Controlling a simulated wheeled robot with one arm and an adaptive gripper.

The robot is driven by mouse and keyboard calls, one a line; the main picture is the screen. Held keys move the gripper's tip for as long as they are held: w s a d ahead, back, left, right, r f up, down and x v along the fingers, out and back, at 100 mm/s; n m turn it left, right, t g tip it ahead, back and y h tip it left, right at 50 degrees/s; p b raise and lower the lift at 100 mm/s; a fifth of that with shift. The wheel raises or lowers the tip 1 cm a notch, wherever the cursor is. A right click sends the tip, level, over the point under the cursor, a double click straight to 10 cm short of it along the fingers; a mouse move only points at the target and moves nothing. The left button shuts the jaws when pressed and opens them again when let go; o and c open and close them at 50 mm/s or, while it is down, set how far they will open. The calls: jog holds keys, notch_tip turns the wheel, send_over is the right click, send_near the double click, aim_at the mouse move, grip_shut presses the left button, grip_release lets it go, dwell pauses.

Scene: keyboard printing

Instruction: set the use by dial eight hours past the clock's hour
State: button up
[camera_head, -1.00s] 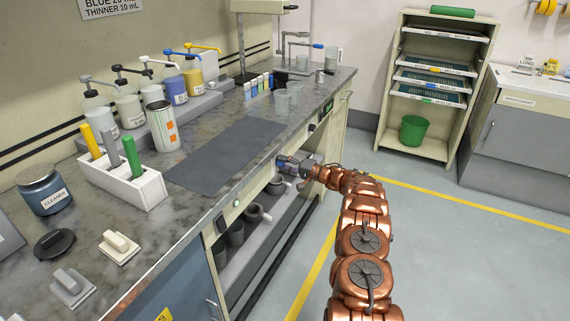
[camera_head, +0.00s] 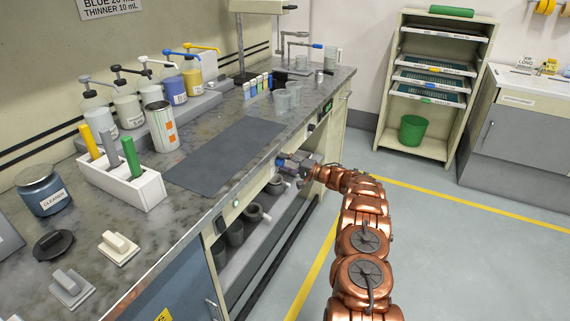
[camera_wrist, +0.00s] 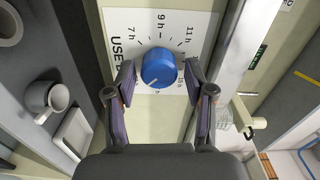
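The blue use by dial (camera_wrist: 159,67) sits on a white scale plate (camera_wrist: 118,20) marked 7h, 9h and 11h. A pale mark shows on the dial's lower part in the wrist view; its exact reading is hard to tell. My gripper (camera_wrist: 159,70) is open, with one finger on each side of the dial and a gap visible at both sides. In the head view my gripper (camera_head: 289,165) is at the front face of the workbench, and the dial is not clearly visible there. I see no clock that I can read.
The workbench (camera_head: 215,207) carries pump bottles, a white tool holder (camera_head: 135,187) and a dark mat (camera_head: 222,155). Grey mugs (camera_head: 252,213) stand on the open shelf below the bench top. Open floor lies to the right, before a shelf rack (camera_head: 417,144) with a green bin (camera_head: 412,130).

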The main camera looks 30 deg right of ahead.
jog(key=shift+o, duration=0.3)
jog(key=shift+a, duration=0.1)
jog(key=v, duration=1.2)
